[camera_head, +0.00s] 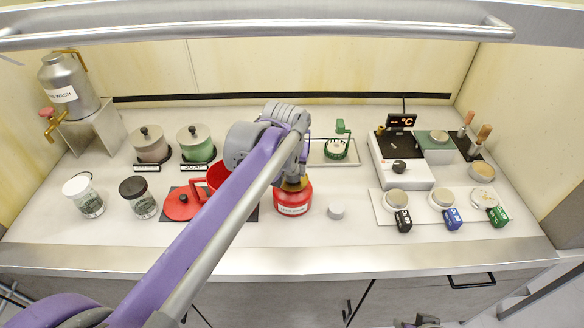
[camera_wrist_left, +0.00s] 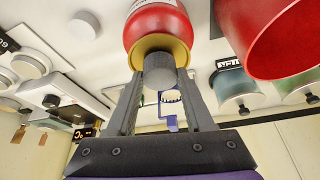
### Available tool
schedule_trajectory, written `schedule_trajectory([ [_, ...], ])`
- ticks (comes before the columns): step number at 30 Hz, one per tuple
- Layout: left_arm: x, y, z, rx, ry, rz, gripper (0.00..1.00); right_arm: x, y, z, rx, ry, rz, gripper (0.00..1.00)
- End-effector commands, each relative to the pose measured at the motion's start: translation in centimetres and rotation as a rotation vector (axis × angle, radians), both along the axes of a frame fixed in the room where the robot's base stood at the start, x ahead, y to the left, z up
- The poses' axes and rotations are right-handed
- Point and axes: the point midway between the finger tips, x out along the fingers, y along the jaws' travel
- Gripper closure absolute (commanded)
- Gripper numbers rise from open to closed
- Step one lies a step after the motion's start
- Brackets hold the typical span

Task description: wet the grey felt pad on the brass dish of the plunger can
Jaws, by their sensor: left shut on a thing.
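The red plunger can (camera_head: 293,201) with a white label stands on the bench, partly behind my left arm. Its brass dish (camera_wrist_left: 147,45) shows in the left wrist view. My left gripper (camera_wrist_left: 160,82) is shut on the grey felt pad (camera_wrist_left: 160,66), a short round cylinder. In the left wrist view the pad overlaps the dish rim; I cannot tell whether it touches the dish. In the head view the gripper is right above the can, and its own wrist hides most of the pad and dish.
An open red pot (camera_wrist_left: 285,40) stands close beside the can, with a red lid (camera_head: 183,203) to the left. A pale round puck (camera_head: 337,211) lies right of the can. A green-handled basket (camera_head: 337,150) is behind. The front bench strip is clear.

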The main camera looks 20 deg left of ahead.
Motion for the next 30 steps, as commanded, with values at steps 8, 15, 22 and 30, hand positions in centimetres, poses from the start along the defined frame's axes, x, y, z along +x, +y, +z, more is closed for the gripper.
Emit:
schedule_trajectory([
  [8,0.0,0.0,-0.4,0.000,0.000,0.000,0.92,-0.1,0.0,-0.2,0.000,0.001,0.000,0.59],
  [15,0.0,0.0,-0.7,0.000,0.000,0.000,0.92,-0.1,0.0,-0.4,0.000,0.002,0.000,0.59],
  [22,0.0,0.0,-1.0,0.000,0.000,0.000,0.92,-0.2,0.0,-0.6,0.000,0.003,0.000,0.59],
  [30,0.0,0.0,-1.3,0.000,0.000,0.000,0.92,-0.2,0.0,-0.8,0.000,0.004,0.000,0.59],
])
